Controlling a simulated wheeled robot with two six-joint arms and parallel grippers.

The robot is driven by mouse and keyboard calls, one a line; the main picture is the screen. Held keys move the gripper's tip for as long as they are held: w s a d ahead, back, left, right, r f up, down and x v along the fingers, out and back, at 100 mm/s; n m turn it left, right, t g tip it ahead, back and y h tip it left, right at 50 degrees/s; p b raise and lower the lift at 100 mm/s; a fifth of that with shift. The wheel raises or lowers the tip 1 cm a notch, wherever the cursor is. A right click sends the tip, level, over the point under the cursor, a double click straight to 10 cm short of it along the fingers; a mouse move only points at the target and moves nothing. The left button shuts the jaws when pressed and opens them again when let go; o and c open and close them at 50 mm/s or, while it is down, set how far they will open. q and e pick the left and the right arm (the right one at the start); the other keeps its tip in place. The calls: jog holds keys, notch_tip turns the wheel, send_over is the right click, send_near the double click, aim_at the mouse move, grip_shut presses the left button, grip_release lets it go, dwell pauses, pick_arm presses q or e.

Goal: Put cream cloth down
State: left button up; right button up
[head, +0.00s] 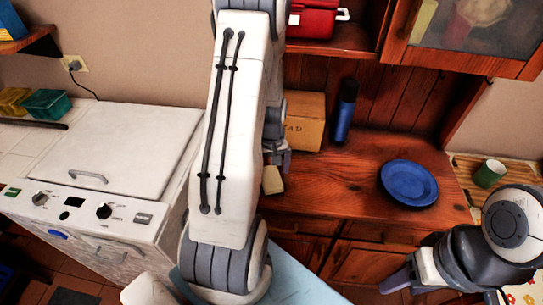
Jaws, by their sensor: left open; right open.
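A small cream piece, which looks like the cream cloth (273,180), lies at the front left of the dark wood counter (335,185). My large white arm link hides part of the area to its left. My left gripper (279,158) is just above and behind the cloth, pointing down, with its jaws open. I cannot tell whether a finger still touches the cloth. My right gripper (400,279) is at the lower right, in front of the cabinet below the counter, open and far from the cloth.
A cardboard box (305,121) and a dark blue bottle (346,112) stand at the back of the counter. A blue plate (408,183) lies at its right. A green cup (489,173) is further right. A white appliance (105,165) stands left. The counter's middle is clear.

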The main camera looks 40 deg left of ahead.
aim_at(272, 178)
pick_arm(q)
notch_tip(272, 178, up, 8)
jog(key=shift+r+b, duration=0.15)
jog(key=shift+b, duration=0.15)
jog(key=s+d+r+m, duration=0.1)
jog(key=d+r+m, duration=0.25)
jog(key=d, duration=0.55)
jog(key=s+d+r+m, duration=0.1)
jog(key=d+r+m, duration=0.3)
jog(key=d, duration=0.6)
jog(key=s+d+r+m+h, duration=0.1)
jog(key=s+d+r+m, duration=0.1)
jog(key=s+d+m, duration=0.8)
jog(key=s+d, duration=0.1)
jog(key=s, duration=0.3)
jog(key=shift+d+r+m, duration=0.3)
jog(key=shift+m, duration=0.05)
jog(key=shift+c, duration=0.3)
